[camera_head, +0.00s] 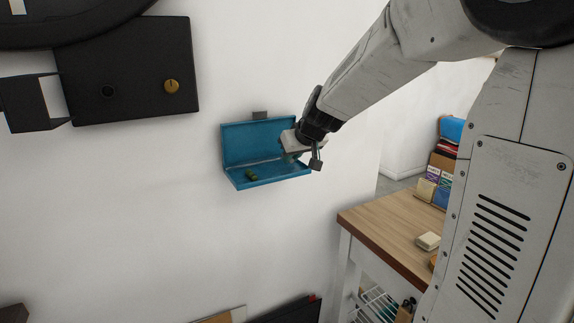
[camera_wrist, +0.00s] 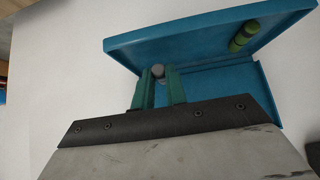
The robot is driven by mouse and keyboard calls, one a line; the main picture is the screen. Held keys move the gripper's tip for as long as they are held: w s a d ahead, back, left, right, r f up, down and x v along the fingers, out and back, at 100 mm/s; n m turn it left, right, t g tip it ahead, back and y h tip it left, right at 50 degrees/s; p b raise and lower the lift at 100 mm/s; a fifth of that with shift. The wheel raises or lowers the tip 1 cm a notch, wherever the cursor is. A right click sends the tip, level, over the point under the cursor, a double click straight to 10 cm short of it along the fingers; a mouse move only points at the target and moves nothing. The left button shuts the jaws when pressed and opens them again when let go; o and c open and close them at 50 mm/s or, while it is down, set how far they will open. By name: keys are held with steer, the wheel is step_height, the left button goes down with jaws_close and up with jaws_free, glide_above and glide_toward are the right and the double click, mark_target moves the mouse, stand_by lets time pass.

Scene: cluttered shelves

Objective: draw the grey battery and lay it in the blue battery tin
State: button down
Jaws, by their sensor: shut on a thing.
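The blue battery tin (camera_head: 265,181) is open against the white wall, its lid standing up behind its shallow tray. It also shows in the wrist view (camera_wrist: 205,45). A green battery (camera_head: 251,175) lies at the left of the tray; it also shows in the wrist view (camera_wrist: 242,37), and I cannot tell if it is one or two pieces. My gripper (camera_wrist: 160,76) is shut on the grey battery (camera_wrist: 158,71), whose end shows between the teal fingers. In the head view my gripper (camera_head: 302,157) is at the tin's right end; the battery is hidden there.
A black box (camera_head: 130,70) with a brass knob is on the wall at the upper left. A wooden-topped table (camera_head: 385,228) stands at the right, with a pale block (camera_head: 428,241) and stacked boxes on it. The wall around the tin's left and underside is clear.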

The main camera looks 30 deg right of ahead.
steer(key=shift+f, duration=0.2)
steer(key=shift+f, duration=0.8)
steer(key=c, duration=1.3)
jaws_free()
steer(key=shift+c, duration=0.2)
steer(key=v, duration=0.7)
steer(key=shift+s+r, duration=0.25)
steer(key=shift+r, duration=0.05)
